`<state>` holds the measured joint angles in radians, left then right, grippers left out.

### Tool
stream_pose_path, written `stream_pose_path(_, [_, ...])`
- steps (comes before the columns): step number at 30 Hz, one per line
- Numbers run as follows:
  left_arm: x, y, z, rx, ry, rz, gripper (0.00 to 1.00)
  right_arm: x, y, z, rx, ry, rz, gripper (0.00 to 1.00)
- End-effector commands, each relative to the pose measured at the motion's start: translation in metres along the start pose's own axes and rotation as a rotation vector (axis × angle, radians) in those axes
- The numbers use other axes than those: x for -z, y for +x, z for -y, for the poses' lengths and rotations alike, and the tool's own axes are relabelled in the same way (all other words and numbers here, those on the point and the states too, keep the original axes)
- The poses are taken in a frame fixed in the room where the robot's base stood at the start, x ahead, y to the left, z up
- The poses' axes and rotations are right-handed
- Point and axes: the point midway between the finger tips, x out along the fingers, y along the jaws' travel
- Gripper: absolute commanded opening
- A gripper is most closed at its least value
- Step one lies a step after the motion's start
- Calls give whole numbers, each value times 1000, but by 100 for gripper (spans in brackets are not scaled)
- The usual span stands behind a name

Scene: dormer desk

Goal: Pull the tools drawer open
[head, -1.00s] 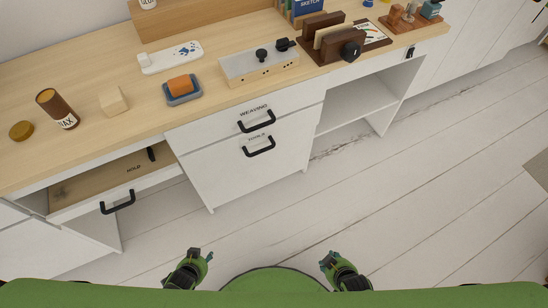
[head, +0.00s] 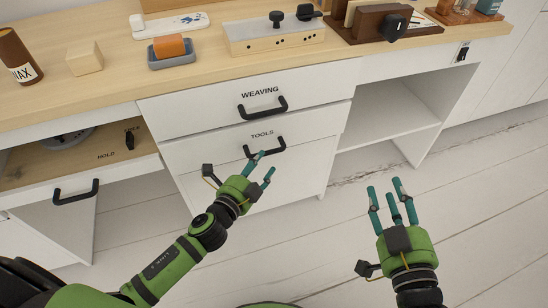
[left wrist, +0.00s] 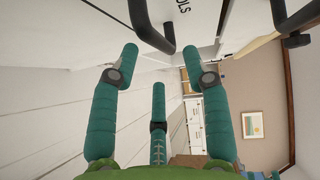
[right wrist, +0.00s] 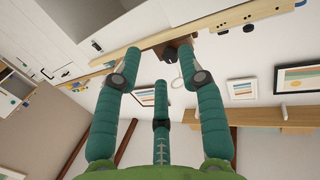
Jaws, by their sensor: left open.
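The white tools drawer (head: 210,160), labelled TOOLS, is shut below the weaving drawer. Its black handle (head: 265,149) also shows in the left wrist view (left wrist: 150,30), just beyond the fingertips. My left gripper (head: 264,165) is open and empty just in front of and below this handle, its fingers pointing toward it. One fingertip overlaps the handle in the head view; I cannot tell whether they touch. My right gripper (head: 388,190) is open and empty over the floor to the right, fingers pointing toward the desk.
The shut weaving drawer (head: 320,83) with its own handle (head: 263,107) sits directly above. At left, the hold drawer (head: 110,170) stands open. An open shelf space (head: 390,115) lies to the right. The desktop holds a wax tin (head: 18,57), a wooden block (head: 85,58) and a knobbed box (head: 275,36).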

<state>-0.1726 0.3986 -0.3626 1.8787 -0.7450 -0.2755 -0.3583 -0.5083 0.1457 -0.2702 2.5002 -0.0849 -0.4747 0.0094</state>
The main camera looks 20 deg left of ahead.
Motion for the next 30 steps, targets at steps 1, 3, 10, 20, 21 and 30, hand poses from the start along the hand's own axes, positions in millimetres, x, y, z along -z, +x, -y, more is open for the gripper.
stream_pose_path(1, [0, 8, 1, 2, 0, 0, 47, 6, 0, 2, 4, -2, -34, 40])
stream_pose_path(3, [-1, 19, 1, 2, 0, 1, 47, 17, 0, 4, 9, -4, -94, 40])
stream_pose_path(10, [-1, 47, -1, -1, -3, 1, 47, 54, -6, 13, 30, -7, -290, 40])
stream_pose_path(20, [-1, 60, 0, -3, -3, 2, 47, 74, -13, 18, 40, -9, -396, 40])
stream_pose_path(21, [-1, 60, 0, -3, -4, 2, 47, 75, -13, 18, 40, -9, -396, 40])
stream_pose_path(30, [-1, 60, 0, -2, -4, 2, 0, 74, -13, 18, 40, -8, -395, 40])
